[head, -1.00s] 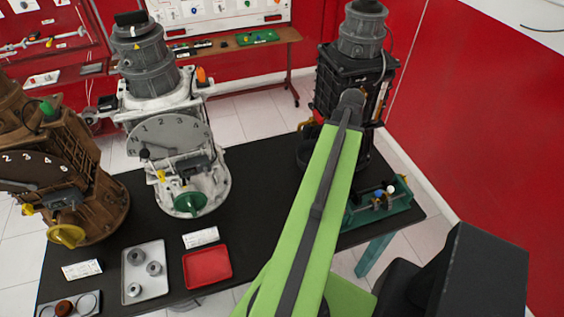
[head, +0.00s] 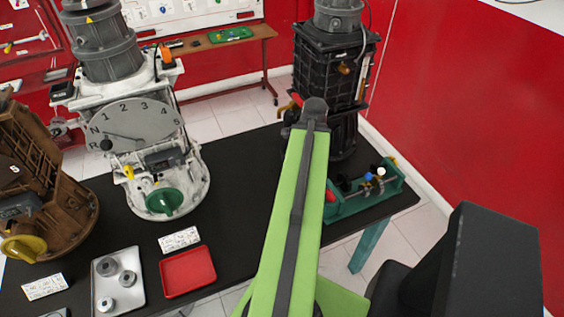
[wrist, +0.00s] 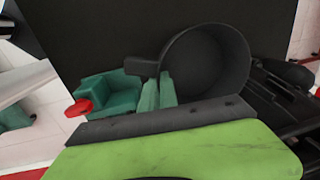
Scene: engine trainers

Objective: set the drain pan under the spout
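A dark round pan (wrist: 208,65) with a short stub handle on its left shows in the wrist view, just beyond my gripper (wrist: 162,85). It looks like the drain pan. I cannot make out the spout; the engine's lower left side is partly covered by my arm.
A green fixture (head: 345,205) with a red knob stands right of my arm, near the table edge. The white engine (head: 140,110), brown engine (head: 45,185), red tray (head: 188,290) and grey tray (head: 98,300) with metal parts are to the left. Black tabletop (head: 240,190) between the engines is clear.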

